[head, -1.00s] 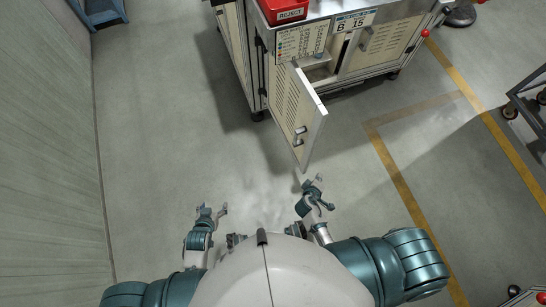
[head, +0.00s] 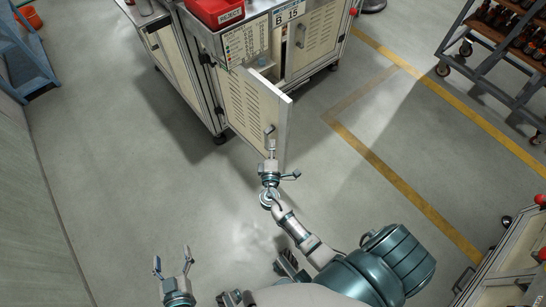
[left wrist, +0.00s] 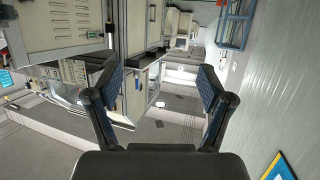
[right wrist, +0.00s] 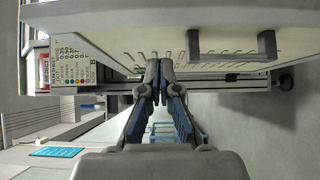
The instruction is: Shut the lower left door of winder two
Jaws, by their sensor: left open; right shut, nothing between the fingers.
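The cream, vented lower left door (head: 250,106) of the winder cabinet stands open, swung out toward me. Its grey handle (head: 269,137) is near its free edge. My right gripper (head: 272,150) is shut and empty, close to the door near the handle; whether it touches cannot be told. In the right wrist view, the shut fingers (right wrist: 161,75) lie just below the vented door panel (right wrist: 150,45), with the handle (right wrist: 233,47) above and to the right. My left gripper (head: 172,262) is open and empty over the floor; its spread fingers show in the left wrist view (left wrist: 160,85).
A red REJECT bin (head: 216,12) sits on top of the cabinet. The neighbouring door (head: 315,38) is on the right of the opening. A dark rack on wheels (head: 490,40) is far right, a blue rack (head: 25,60) far left. Floor left of the door is clear.

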